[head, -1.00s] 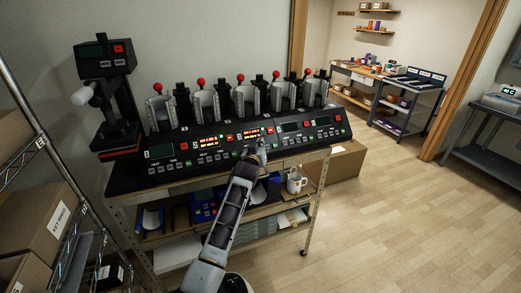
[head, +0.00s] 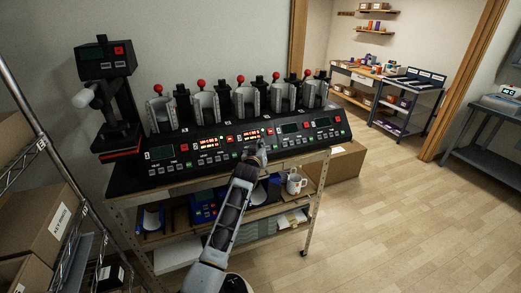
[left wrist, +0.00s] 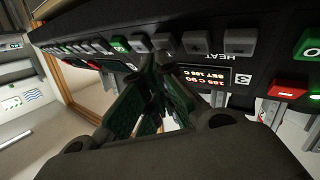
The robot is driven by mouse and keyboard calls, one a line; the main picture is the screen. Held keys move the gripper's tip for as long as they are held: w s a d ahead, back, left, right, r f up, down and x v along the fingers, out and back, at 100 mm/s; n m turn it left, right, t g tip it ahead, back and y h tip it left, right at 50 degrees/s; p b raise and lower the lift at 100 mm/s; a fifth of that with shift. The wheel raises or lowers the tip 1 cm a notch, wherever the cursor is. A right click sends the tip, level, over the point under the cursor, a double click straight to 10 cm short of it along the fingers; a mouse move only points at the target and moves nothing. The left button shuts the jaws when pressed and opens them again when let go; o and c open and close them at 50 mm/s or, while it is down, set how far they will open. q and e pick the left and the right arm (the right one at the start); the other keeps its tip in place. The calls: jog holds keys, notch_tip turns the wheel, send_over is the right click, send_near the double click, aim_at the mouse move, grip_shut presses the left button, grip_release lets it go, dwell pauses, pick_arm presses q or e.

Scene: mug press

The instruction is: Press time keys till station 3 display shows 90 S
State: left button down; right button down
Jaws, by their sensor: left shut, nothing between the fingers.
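The mug press console (head: 185,163) carries a row of station panels. The station 3 display (head: 252,133) is lit orange in the head view. In the left wrist view the same display (left wrist: 203,79) is upside down beside a "3" label; its upper line seems to include 90, and my fingers cover part of it. A row of grey keys (left wrist: 196,43) runs along the panel there, with "HEAT" printed by one pair. My left gripper (left wrist: 155,65) is shut and empty, its tips close to the keys; contact cannot be told. In the head view the left gripper (head: 259,149) covers station 3's keys.
The station 2 display (head: 209,143) is also lit; the others look dark. Red-knobbed mug presses (head: 205,103) stand behind the panels. A shelf below holds a white mug (head: 296,184). A wire rack with boxes (head: 50,225) stands at left. The floor at right is clear.

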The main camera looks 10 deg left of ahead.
pick_arm(q)
jog(key=shift+s+d+r+p, duration=0.15)
jog(key=shift+s+r+p, duration=0.1)
jog(key=shift+r+p, duration=0.1)
dwell(0.3)
